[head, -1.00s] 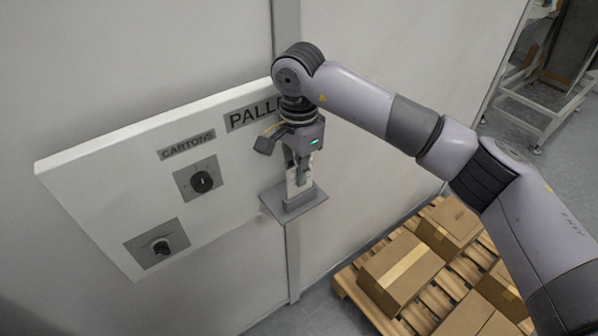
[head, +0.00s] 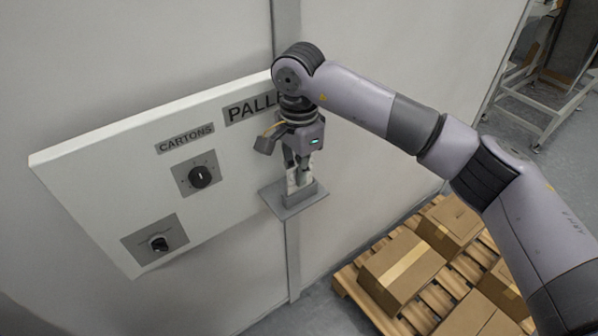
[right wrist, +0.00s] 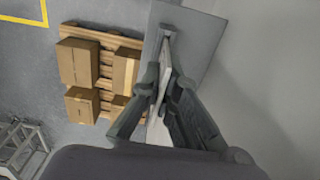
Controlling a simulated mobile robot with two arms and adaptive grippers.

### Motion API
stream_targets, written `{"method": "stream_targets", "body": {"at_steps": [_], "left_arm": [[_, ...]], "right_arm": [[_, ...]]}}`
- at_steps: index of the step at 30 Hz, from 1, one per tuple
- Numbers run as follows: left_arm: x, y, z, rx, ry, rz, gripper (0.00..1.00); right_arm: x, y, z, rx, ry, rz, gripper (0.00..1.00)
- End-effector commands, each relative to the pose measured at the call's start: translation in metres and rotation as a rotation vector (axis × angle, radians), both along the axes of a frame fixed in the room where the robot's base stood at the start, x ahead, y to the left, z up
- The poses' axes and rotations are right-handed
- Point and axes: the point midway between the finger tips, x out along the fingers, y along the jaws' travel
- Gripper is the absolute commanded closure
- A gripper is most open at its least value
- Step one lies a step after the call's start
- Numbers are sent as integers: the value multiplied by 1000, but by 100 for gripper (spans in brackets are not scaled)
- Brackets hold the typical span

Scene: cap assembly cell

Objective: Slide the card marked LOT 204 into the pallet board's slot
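The pallet board (head: 105,170) is a pale tilted panel on the wall, lettered "PALL…" and "CARTONS". Its slot holder (head: 296,205), a grey plate with a small block, sits at its lower right and also shows in the right wrist view (right wrist: 200,38). My right gripper (head: 298,172) points down just above it, its fingers closed on both sides of a thin white card (right wrist: 165,65). The card's lower end meets the slot block; how deep it sits is hidden. No lettering on the card is readable. My left gripper is out of view.
Two dark knobs (head: 201,176) (head: 160,243) stand out from the board. A grey post (head: 293,260) runs down the wall behind the holder. A wooden pallet (head: 350,290) with cartons (head: 401,267) lies on the floor to the right.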

Motion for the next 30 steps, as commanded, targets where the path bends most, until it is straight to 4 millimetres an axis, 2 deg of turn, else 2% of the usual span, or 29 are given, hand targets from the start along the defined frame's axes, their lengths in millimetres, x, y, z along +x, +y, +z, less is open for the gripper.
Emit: {"method": "stream_targets", "body": {"at_steps": [2, 14, 24, 26, 30], "left_arm": [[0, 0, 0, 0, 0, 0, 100], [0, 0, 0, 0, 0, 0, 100], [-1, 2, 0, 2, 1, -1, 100], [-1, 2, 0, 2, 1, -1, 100], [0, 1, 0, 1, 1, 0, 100]], "right_arm": [[0, 0, 0, 0, 0, 0, 100], [0, 0, 0, 0, 0, 0, 72], [0, 0, 2, 1, -1, 0, 72], [0, 0, 7, 1, -1, 0, 72], [1, 0, 30, 2, -4, -1, 72]]}}
